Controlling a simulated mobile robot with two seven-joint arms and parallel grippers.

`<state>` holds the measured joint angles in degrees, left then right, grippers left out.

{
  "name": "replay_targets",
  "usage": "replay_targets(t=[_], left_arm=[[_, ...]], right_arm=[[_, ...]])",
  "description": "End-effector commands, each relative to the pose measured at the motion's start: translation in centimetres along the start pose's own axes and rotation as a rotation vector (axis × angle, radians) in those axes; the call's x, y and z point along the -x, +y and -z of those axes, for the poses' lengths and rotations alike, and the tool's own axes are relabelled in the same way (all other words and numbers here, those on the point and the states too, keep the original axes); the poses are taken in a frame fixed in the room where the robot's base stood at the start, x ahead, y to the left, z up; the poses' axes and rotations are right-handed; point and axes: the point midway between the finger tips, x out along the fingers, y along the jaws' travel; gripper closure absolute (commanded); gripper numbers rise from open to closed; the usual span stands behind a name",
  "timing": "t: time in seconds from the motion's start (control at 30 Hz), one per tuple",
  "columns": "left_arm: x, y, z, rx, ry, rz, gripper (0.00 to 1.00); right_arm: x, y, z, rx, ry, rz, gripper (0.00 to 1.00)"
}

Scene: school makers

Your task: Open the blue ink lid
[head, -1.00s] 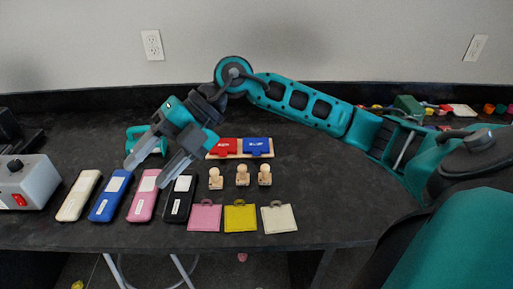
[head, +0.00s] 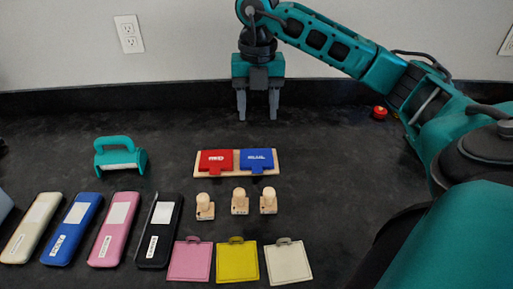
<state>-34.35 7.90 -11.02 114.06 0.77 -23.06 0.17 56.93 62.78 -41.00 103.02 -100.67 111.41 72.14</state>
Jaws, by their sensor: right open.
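The blue ink pad (head: 257,160) has its blue lid closed, with white lettering on it. It sits beside the red ink pad (head: 215,161) on a light wooden tray (head: 197,170) in the middle of the table. My right gripper (head: 258,112) points down behind the ink pads, above the back of the table. Its two grey fingers are apart with nothing between them. It does not touch the blue lid. My left gripper is not in view.
Several wooden stamps (head: 239,202) stand in front of the tray. Pink, yellow (head: 237,262) and white tags lie nearer. Several long cases (head: 72,229) and a teal-handled tool (head: 120,155) are at left.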

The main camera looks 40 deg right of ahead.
Motion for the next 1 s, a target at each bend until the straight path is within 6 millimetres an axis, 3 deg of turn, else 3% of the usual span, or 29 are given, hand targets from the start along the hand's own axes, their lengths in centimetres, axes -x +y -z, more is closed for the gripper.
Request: replay_targets(t=[0.03, 0.47, 0.8, 1.0], left_arm=[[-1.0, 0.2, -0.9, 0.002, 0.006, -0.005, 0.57], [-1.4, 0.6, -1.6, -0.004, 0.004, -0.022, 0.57], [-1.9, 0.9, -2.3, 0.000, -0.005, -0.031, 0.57], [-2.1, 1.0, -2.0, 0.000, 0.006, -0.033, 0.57]], right_arm=[[-1.8, 0.0, 0.0, 0.001, -0.001, -0.002, 0.45], [-5.3, 0.0, 0.1, 0.002, 0.002, 0.000, 0.45], [-12.2, 0.0, 0.1, 0.002, 0.003, 0.000, 0.45], [-15.0, 0.1, 0.1, 0.002, 0.001, -0.001, 0.45]])
